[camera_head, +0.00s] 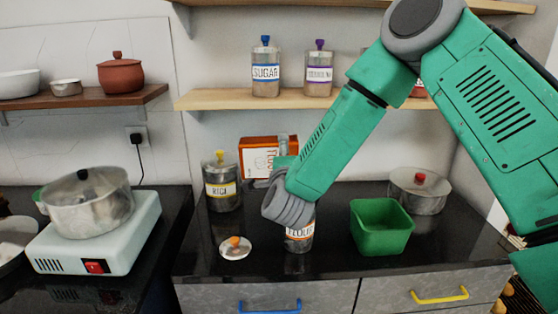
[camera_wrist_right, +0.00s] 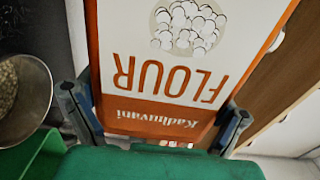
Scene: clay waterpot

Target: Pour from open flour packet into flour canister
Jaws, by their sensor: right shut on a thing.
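My left gripper is not in view.
A rice canister (camera_head: 222,188) stands left of the packet. A green square container (camera_head: 382,228) and a metal pot with a red knob (camera_head: 420,190) are to the right. A shelf (camera_head: 225,99) with sugar and another canister is above. A lidded pot sits on a hotplate (camera_head: 105,240) at left.

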